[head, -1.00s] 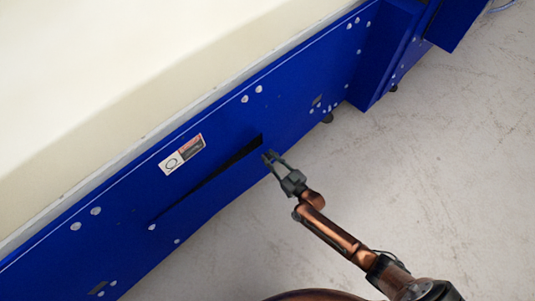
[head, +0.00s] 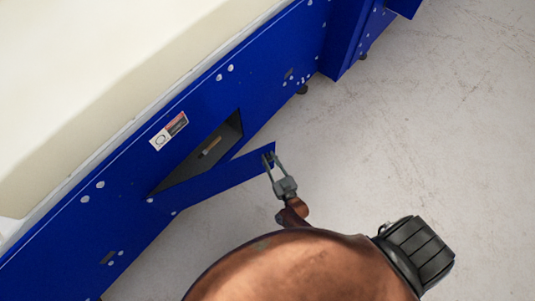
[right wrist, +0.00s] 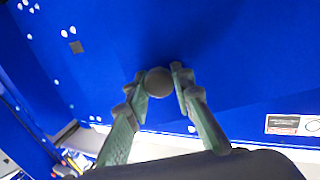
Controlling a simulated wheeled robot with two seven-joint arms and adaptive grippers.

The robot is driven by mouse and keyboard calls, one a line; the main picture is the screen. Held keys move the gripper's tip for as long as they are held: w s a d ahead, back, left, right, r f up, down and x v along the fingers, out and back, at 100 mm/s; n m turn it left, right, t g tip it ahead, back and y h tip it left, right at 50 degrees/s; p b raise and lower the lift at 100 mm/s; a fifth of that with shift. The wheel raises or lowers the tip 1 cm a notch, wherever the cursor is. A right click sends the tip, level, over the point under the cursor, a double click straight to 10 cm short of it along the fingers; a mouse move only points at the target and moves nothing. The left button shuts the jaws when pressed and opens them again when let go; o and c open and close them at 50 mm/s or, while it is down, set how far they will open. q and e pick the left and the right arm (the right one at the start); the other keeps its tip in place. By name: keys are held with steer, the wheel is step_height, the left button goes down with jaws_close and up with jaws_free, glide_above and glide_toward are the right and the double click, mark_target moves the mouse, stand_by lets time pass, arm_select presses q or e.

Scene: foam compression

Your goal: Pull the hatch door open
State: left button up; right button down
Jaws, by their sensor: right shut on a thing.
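The blue hatch door (head: 222,178) stands swung out from the blue side panel in the head view. Its right end is away from the panel, and its left end is near the panel. The dark opening (head: 205,153) behind it shows, with a small brownish thing inside. My right gripper (head: 268,158) is at the door's free right end. In the right wrist view its two fingers (right wrist: 160,86) are shut on a round dark knob (right wrist: 158,82), one finger on each side. My left gripper is not in view.
The blue panel (head: 105,225) runs diagonally under a cream-coloured body (head: 80,70). A warning label (head: 169,131) sits above the opening. A blue box-like part (head: 345,45) juts out at the upper right. The grey floor (head: 430,150) to the right is clear.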

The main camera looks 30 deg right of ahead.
steer(key=shift+a, duration=0.15)
steer(key=c, duration=1.7)
jaws_free()
steer(key=shift+s, duration=0.1)
steer(key=s, duration=1.1)
steer(key=shift+s+a, duration=0.3)
steer(key=shift+s, duration=0.1)
